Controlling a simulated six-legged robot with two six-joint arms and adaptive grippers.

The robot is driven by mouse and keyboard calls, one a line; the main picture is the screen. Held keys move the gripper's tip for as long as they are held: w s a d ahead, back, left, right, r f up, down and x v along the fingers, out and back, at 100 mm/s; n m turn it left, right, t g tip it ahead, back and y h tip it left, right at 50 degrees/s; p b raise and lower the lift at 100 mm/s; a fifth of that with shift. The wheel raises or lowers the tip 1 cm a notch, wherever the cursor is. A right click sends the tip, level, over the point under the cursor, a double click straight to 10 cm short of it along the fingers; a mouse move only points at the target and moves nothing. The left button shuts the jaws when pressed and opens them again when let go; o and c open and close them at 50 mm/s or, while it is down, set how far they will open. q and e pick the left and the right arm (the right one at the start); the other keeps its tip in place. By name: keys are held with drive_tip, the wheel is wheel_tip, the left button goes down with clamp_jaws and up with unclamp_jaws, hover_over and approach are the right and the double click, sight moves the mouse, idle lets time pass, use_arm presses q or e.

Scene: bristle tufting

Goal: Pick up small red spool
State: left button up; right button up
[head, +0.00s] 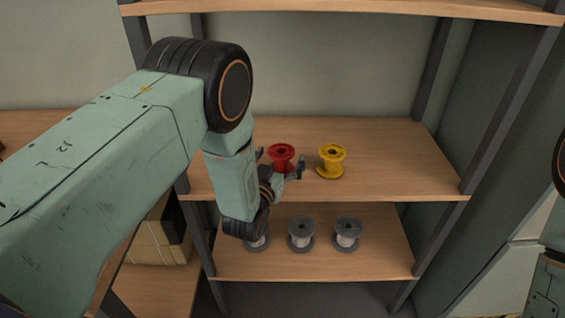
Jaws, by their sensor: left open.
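The small red spool (281,155) stands upright on the middle wooden shelf (394,155). My left gripper (281,163) is open, with its fingers on either side of the red spool. I cannot tell whether the fingers touch it. The lower front of the spool is partly hidden by the gripper. My left arm comes in from the left and covers the left part of the shelf. My right gripper is not in view.
A yellow spool (331,161) stands close to the right of the red one. Several grey spools, one of them here (301,234), stand on the lower shelf (375,265). Dark uprights (504,110) frame the shelves. The middle shelf is clear on the right.

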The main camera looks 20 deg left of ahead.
use_arm(q)
drive_tip(key=shift+w+a, duration=0.1)
drive_tip(key=shift+a, duration=0.05)
drive_tip(key=shift+r, duration=0.1)
drive_tip(key=shift+s+d+r, duration=0.2)
drive_tip(key=shift+s, duration=0.1)
drive_tip(key=shift+c, duration=1)
drive_tip(key=shift+w+a+f, duration=0.15)
drive_tip(key=shift+w+f, duration=0.1)
drive_tip(key=c, duration=0.4)
drive_tip(key=shift+s+r, duration=0.2)
drive_tip(key=c, duration=0.5)
drive_tip(key=shift+w+f, duration=0.1)
drive_tip(key=shift+w, duration=0.05)
drive_tip(key=shift+c, duration=1)
